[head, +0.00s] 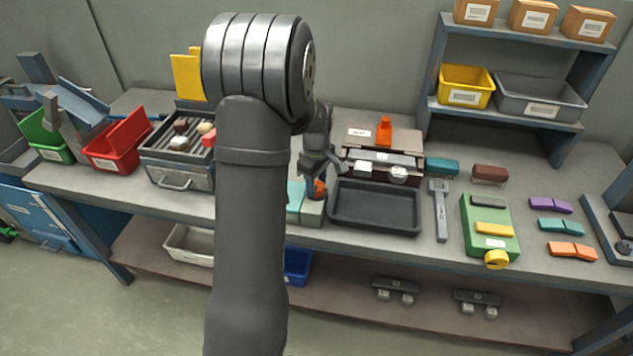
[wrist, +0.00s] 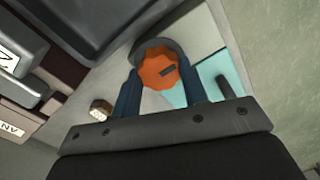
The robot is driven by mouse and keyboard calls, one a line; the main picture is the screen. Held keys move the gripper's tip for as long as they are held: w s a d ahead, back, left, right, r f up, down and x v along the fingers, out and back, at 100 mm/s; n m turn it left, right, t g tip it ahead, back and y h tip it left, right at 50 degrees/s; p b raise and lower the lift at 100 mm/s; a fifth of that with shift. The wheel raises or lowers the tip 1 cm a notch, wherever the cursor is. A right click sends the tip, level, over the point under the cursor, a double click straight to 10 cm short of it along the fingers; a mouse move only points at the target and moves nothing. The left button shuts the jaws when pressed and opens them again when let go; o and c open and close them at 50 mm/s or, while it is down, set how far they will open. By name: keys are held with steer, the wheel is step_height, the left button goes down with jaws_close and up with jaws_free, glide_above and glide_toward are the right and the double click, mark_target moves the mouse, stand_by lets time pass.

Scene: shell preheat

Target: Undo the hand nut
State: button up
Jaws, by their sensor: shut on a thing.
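The hand nut (wrist: 158,69) is an orange, scalloped knob with a dark mark on its face. In the wrist view it sits between the two blue fingers of my gripper (wrist: 160,80), which is shut on it. In the head view the orange nut (head: 319,186) shows just below my gripper (head: 316,180), at the left of the black tray. A round grey part lies around the nut, over a pale block with a teal face (head: 295,196). The threads under the nut are hidden.
A black tray (head: 375,228) stands right beside the nut. Behind it is a dark fixture with an orange bottle-shaped piece (head: 384,131). A wrench-like grey tool (head: 439,212) and a green box (head: 505,250) lie farther right. My arm hides part of the bench.

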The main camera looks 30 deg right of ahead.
mark_target(317, 185)
steer(key=shift+r, duration=0.1)
stand_by(0.3)
steer(key=o, duration=1)
step_height(317, 185, up, 17)
steer(key=shift+r, duration=0.2)
step_height(317, 185, down, 18)
steer(key=shift+r, duration=0.2)
stand_by(0.4)
